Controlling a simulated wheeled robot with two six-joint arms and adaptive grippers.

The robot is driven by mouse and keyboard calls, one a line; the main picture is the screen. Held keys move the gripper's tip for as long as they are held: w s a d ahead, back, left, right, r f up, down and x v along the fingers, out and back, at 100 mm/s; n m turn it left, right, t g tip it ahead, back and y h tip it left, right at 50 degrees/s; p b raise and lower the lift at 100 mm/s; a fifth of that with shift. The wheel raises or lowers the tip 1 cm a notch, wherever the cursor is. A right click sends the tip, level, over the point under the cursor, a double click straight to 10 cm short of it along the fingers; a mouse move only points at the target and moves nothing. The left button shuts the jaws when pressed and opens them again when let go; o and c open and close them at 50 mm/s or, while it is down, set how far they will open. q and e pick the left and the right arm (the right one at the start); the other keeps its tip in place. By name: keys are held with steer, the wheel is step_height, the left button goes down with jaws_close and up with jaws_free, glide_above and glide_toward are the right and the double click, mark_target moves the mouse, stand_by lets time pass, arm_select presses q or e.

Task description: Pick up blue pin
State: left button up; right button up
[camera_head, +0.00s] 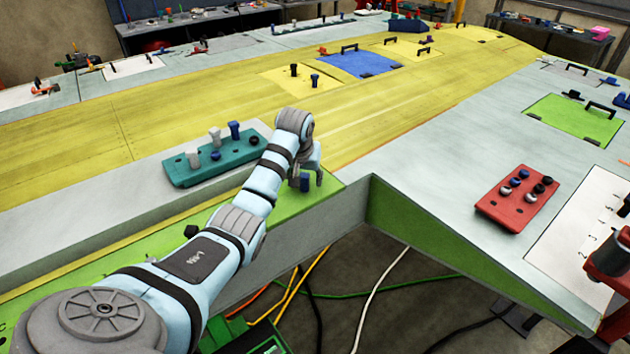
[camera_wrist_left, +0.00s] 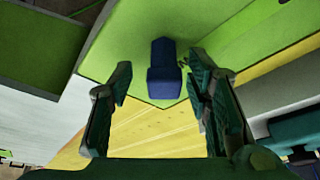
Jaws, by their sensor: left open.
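A blue pin (camera_head: 304,183) stands at the corner of a light green panel (camera_head: 322,197) in the head view. My left gripper (camera_head: 312,172) is right at this pin, partly covering it. In the left wrist view the blue pin (camera_wrist_left: 163,72) shows between the two fingertips of my left gripper (camera_wrist_left: 158,84), which are spread with a gap on each side. Other blue pins stand in the teal tray (camera_head: 185,180), such as one at its back (camera_head: 234,130), and another blue pin (camera_head: 315,79) stands on the yellow surface. My right gripper is not in view.
A red tray (camera_head: 490,205) with black and white pins lies on the grey wing surface at the right. A blue panel (camera_head: 362,64) and a green panel with a handle (camera_head: 560,118) lie farther back. An open gap with cables (camera_head: 372,295) lies below the panel's edge.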

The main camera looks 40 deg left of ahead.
arm_select(q)
steer(key=shift+s, duration=0.2)
steer(key=shift+s+r, duration=0.15)
steer(key=c, duration=0.3)
steer(key=shift+s, duration=0.1)
steer(key=c, duration=0.3)
jaws_close()
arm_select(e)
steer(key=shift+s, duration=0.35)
